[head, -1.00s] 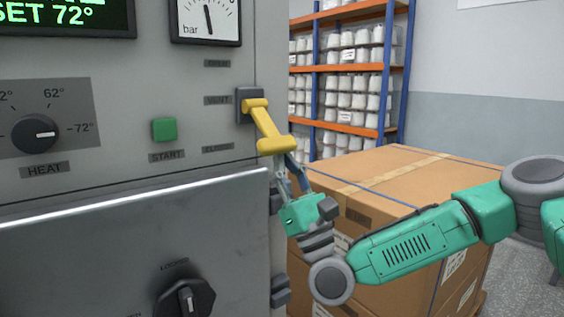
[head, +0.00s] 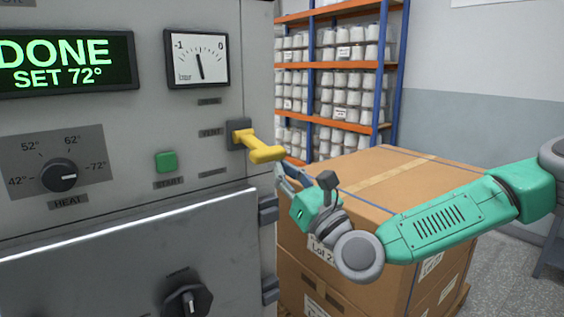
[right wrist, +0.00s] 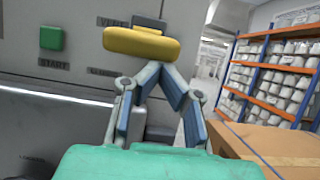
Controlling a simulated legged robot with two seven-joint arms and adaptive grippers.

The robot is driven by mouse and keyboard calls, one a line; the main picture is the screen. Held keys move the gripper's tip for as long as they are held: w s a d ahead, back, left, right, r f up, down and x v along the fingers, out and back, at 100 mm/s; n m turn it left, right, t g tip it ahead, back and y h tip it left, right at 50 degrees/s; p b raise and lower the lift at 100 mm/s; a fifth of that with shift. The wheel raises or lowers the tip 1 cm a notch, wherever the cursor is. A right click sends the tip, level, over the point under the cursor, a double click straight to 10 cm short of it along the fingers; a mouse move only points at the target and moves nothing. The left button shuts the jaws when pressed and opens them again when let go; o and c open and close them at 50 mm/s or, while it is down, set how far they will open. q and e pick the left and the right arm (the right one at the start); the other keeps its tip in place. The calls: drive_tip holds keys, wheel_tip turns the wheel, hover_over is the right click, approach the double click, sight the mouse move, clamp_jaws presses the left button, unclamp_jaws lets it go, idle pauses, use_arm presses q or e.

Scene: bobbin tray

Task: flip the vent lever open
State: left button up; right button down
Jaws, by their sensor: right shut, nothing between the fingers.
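The yellow vent lever (head: 262,152) sits on a dark mount on the grey machine's front, beside a small label that reads VENT. It juts outward, its crossbar sloping slightly down to the right. In the right wrist view its crossbar (right wrist: 141,44) lies just beyond my fingertips. My right gripper (head: 281,172) is just below and right of the crossbar, fingers drawn together and empty. The same fingers (right wrist: 158,70) meet under the bar in the right wrist view; I cannot tell whether they touch it. My left gripper is not in view.
The panel has a green START button (head: 166,162), a heat knob (head: 59,175), a gauge (head: 197,59) and a display (head: 66,62) reading DONE. A metal door (head: 120,250) is below. Cardboard boxes (head: 385,200) stand right, close under my arm; shelves (head: 340,68) stand behind.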

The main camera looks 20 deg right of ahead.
drive_tip(key=r+g+p, duration=0.2)
drive_tip(key=r+p, duration=0.1)
drive_tip(key=p, duration=0.1)
drive_tip(key=r+g+h+p, duration=0.1)
drive_tip(key=r+p, duration=0.2)
drive_tip(key=r+g+h+p, duration=0.1)
drive_tip(key=r+g+p, duration=0.1)
drive_tip(key=r+p, duration=0.1)
drive_tip(key=shift+w+r+g+p, duration=0.2)
drive_tip(key=shift+w+g+p, duration=0.1)
drive_tip(key=shift+p, duration=0.5)
drive_tip(key=shift+w+r, duration=0.1)
drive_tip(key=shift+r, duration=0.5)
